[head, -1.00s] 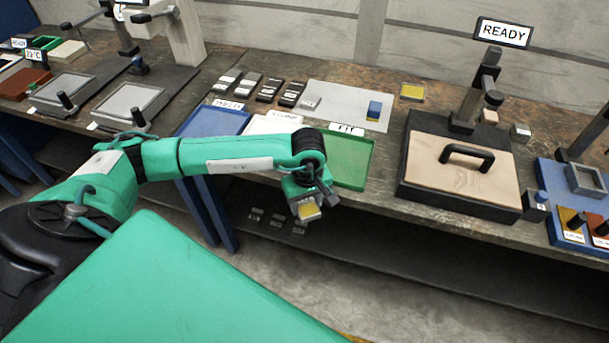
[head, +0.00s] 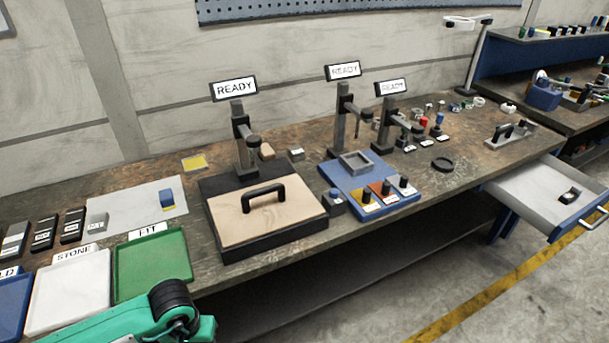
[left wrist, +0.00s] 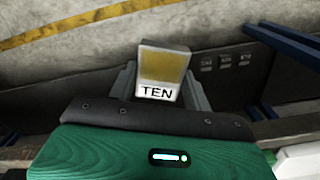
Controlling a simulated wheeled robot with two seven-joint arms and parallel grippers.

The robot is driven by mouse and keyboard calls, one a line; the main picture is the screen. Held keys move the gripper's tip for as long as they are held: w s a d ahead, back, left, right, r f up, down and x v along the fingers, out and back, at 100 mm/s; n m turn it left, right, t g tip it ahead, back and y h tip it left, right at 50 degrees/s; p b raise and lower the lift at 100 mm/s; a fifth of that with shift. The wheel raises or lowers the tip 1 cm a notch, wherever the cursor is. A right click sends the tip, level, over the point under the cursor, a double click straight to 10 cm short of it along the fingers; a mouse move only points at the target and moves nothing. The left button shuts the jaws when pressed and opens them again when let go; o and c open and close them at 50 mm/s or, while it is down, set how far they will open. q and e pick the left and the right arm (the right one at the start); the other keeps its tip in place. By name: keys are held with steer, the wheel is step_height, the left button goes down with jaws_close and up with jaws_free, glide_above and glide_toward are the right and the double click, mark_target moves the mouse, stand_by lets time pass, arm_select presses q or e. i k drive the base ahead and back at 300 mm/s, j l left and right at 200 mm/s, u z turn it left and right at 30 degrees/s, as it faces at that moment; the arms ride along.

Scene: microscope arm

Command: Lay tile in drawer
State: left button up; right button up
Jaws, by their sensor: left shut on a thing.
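In the left wrist view a tile (left wrist: 163,66) with a yellow face and a white strip reading TEN sits between the fingers of my left gripper (left wrist: 160,84). The gripper is shut on it, with the floor behind. In the head view only part of my left arm shows at the bottom left; its gripper and the tile are out of the picture. The drawer (head: 535,185) is pulled open at the right end of the bench, far from that arm. One small dark item (head: 570,196) lies inside it. My right gripper is in neither view.
The bench carries a black-edged box with a handle (head: 262,212), a blue tray (head: 340,178) with colored blocks, and stands with READY signs. Green (head: 150,265) and white (head: 70,292) trays lie at left. Floor is open before the bench, with a yellow line (head: 450,315).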

mark_target(535, 204)
steer(key=i+l+z, duration=0.15)
steer(key=l+z, duration=0.15)
steer(key=l, duration=0.15)
steer(key=i+l+z, duration=0.25)
steer(key=l, duration=0.15)
steer(key=i+l+z, duration=0.15)
steer(key=l+z, duration=0.15)
steer(key=i+l, duration=0.35)
steer(key=l, duration=0.2)
steer(key=i+l+z, duration=0.1)
steer(key=i+l, duration=0.3)
steer(key=l, duration=0.15)
steer(key=i+l, duration=0.35)
steer(key=l, duration=0.2)
steer(key=i+l, duration=0.4)
steer(key=l, duration=0.15)
steer(key=z, duration=0.05)
